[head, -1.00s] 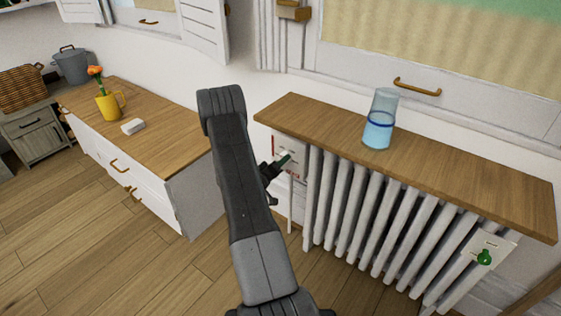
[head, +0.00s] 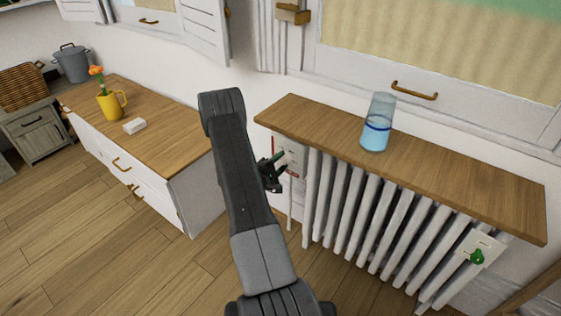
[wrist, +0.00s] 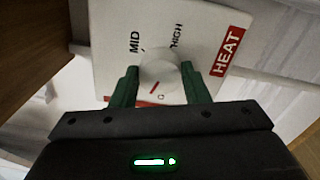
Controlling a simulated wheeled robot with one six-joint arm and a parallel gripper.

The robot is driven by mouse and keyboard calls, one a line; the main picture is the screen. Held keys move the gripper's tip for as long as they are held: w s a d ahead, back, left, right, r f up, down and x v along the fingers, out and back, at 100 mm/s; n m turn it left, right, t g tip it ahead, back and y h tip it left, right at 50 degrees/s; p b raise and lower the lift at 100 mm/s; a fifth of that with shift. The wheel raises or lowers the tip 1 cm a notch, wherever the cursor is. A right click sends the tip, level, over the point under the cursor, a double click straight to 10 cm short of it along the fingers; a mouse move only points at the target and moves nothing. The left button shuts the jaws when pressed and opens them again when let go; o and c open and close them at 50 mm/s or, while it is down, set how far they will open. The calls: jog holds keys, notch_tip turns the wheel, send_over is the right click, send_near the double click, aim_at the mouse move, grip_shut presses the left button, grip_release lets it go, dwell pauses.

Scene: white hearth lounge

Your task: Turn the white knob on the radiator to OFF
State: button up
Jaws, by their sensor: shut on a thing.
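In the wrist view the white knob (wrist: 159,70) sits on a white plate (wrist: 108,22) marked MID, HIGH and, on a red strip, HEAT. A short red line shows on the knob's near side, pointing away from MID and HIGH. My gripper (wrist: 159,80) has its green fingers on either side of the knob and is shut on it. The OFF mark cannot be made out. In the head view my gripper (head: 274,170) is at the left end of the radiator (head: 345,205), in front of the plate (head: 293,155); the knob is hidden there.
A wooden shelf (head: 440,175) covers the radiator top, with a glass of blue liquid (head: 376,122) on it. A green knob (head: 477,257) is at the radiator's right end. A wooden-topped cabinet (head: 165,145) stands left of my arm. Floor is clear in front.

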jog(key=n+p, duration=0.1)
jog(key=n, duration=0.5)
jog(key=shift+n, duration=0.3)
jog(key=shift+p, duration=0.3)
jog(key=o, duration=1)
jog(key=shift+c, duration=0.2)
jog(key=shift+a, duration=0.1)
jog(key=p+v, duration=0.1)
jog(key=v, duration=1.2)
jog(key=shift+s+a, duration=0.2)
jog(key=shift+s, duration=0.1)
